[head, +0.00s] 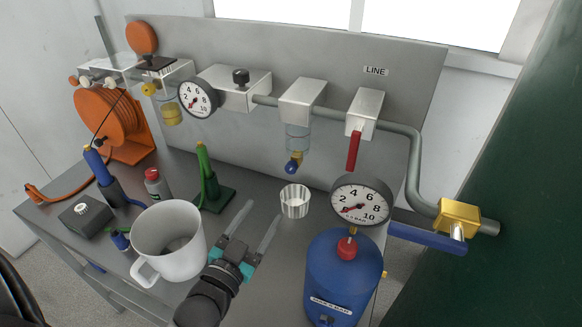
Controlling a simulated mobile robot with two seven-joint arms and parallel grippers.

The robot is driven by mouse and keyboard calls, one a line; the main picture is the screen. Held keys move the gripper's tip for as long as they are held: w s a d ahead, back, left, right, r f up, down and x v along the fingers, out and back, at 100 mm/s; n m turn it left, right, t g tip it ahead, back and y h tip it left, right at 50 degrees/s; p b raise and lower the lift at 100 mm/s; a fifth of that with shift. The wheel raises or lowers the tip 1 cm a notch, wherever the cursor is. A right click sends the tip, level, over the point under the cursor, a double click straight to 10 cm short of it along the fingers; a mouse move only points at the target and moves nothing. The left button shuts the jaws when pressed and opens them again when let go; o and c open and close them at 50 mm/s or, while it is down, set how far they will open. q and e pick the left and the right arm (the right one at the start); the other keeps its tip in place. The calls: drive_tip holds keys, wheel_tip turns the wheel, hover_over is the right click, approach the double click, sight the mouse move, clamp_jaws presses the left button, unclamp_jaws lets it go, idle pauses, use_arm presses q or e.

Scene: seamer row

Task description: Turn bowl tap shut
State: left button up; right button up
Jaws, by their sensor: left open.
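The clear filter bowl (297,136) hangs under a grey block on the back panel. Its tap (292,166), a blue knob with a brass part, is at the bowl's lower end. Whether the tap is open or shut I cannot tell. A small white ribbed cup (295,201) stands on the bench below it. My left gripper (263,212) is open and empty, its two fingers pointing up the picture, apart from the tap and left of the cup. My right gripper is not in view.
A large white mug (170,243) stands left of my gripper. A green tool in a stand (206,180) is behind it. A blue tank (343,280) with a gauge (361,201) stands at right. A red lever (354,152) hangs from the line valve.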

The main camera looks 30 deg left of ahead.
sight(290, 171)
use_arm(q)
drive_tip(key=w, duration=0.9)
drive_tip(key=w+b, duration=0.1)
drive_tip(key=w, duration=0.4)
drive_tip(key=shift+w+a, duration=0.2)
drive_tip(key=shift+a, duration=0.2)
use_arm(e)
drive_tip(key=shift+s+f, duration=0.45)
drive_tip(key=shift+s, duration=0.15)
use_arm(q)
drive_tip(key=shift+c, duration=0.3)
clamp_jaws()
